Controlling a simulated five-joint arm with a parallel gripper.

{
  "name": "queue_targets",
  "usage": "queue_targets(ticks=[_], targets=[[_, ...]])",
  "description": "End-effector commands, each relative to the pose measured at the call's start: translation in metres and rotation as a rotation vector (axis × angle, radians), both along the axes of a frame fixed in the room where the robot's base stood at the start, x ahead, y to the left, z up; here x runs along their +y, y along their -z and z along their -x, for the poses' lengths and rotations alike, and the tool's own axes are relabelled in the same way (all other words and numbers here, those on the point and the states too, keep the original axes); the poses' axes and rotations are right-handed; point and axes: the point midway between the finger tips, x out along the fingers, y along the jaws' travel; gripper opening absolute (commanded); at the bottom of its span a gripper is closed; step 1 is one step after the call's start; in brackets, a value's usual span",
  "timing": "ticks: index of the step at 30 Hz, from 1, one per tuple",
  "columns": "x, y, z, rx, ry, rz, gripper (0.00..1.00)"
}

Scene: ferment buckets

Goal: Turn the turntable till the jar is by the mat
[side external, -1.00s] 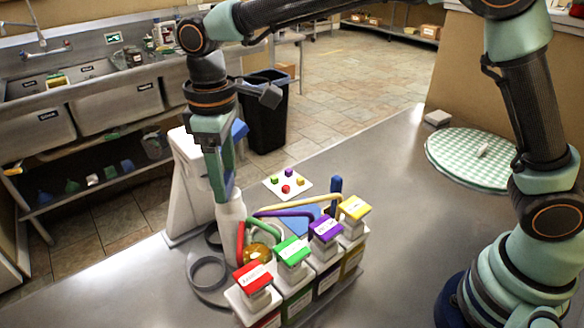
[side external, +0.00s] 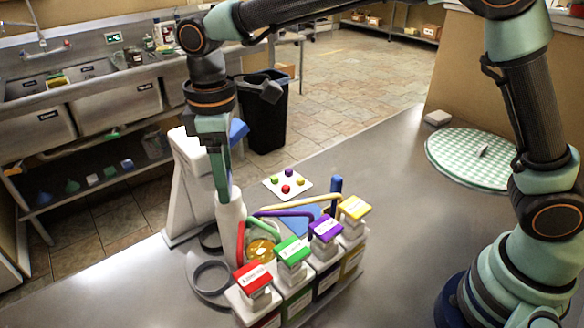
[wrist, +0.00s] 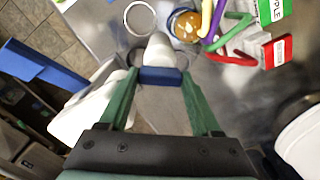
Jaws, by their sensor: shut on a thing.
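The turntable (side external: 200,292) is a grey disc on the steel bench, partly hidden by the buckets. It carries two ring-shaped holders and an amber jar (side external: 262,247), which sits at its right side, beside the coloured handles. The jar also shows at the top of the wrist view (wrist: 180,29). A white rounded post (side external: 231,222) stands at the turntable's back. A blue mat (side external: 300,220) lies behind the buckets, partly hidden.
A green checked round cloth (side external: 455,150) lies far right. A white stand (side external: 183,205) is behind my gripper.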

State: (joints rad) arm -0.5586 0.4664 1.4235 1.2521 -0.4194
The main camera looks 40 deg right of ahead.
Motion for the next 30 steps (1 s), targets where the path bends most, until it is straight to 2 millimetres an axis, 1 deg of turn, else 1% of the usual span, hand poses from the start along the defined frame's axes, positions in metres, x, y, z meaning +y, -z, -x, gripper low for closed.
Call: queue_targets(ticks=[30], targets=[[0.0,-0.0019,-0.0001,-0.002,-0.511,-0.001,0.0]])
